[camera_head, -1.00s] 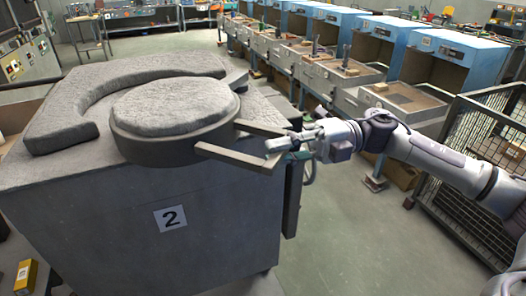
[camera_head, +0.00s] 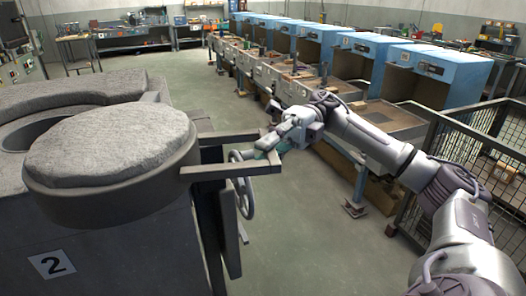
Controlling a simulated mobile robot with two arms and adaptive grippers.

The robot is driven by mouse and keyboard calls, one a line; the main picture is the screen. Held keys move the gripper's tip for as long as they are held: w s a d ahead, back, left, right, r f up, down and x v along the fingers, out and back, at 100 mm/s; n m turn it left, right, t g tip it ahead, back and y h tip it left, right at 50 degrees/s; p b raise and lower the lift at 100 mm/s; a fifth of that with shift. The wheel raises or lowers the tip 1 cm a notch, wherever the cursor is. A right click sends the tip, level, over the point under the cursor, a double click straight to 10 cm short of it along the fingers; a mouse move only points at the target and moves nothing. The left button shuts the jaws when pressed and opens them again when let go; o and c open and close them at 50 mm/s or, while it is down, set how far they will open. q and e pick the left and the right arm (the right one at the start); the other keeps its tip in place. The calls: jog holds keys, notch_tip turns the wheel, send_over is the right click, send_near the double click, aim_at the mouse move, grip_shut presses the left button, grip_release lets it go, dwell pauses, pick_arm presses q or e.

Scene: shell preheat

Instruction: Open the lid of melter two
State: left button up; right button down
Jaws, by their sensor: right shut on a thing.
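Melter two (camera_head: 110,255) is the grey box at the left with a "2" label (camera_head: 52,264) on its front. Its round, grey, rough-topped lid (camera_head: 112,150) sits swung toward the right side of the top, overhanging the right edge. Part of a dark round opening (camera_head: 22,132) shows behind the lid at the left. Two bars form the lid's handle (camera_head: 225,171), reaching right. My right gripper (camera_head: 270,142) is shut on the handle at its outer end; the exact finger contact is small and partly hidden. My left gripper is not in view.
A handwheel (camera_head: 244,190) stands at the melter's right side, below the handle. Blue cabinets (camera_head: 385,65) with open trays run along the back right. A wire mesh cage (camera_head: 470,165) stands at the right. The floor between is clear.

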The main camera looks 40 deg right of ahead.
jog(key=shift+d, duration=0.1)
dwell(0.3)
jog(key=c, duration=1.1)
grip_release()
jog(key=shift+w, duration=0.1)
jog(key=v, duration=0.7)
jog(key=shift+w+d, duration=0.1)
jog(key=shift+d, duration=0.05)
jog(key=shift+r, duration=0.1)
